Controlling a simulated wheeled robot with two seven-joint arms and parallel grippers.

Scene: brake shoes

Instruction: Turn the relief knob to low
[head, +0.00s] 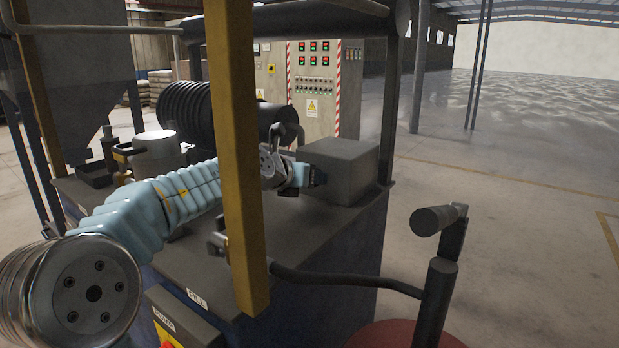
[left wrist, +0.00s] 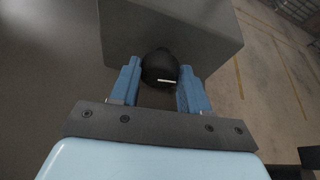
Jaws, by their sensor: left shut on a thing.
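In the left wrist view a round black knob (left wrist: 161,68) with a white pointer line is on the side of a dark grey box. The white line lies roughly level in that picture. The blue fingers of my left gripper (left wrist: 161,84) are on either side of the knob and shut on it. In the head view my left arm reaches over the bench to the grey box (head: 338,168), and my left gripper (head: 309,176) is at its near left side. The knob is hidden there. No low marking is readable. My right gripper is not in view.
A yellow post (head: 240,150) stands in front of my left arm. A bent dark pipe (head: 345,280) runs along the bench front. A light grey pot (head: 155,155) and a black ribbed cylinder (head: 205,110) stand behind. Open floor lies right of the bench.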

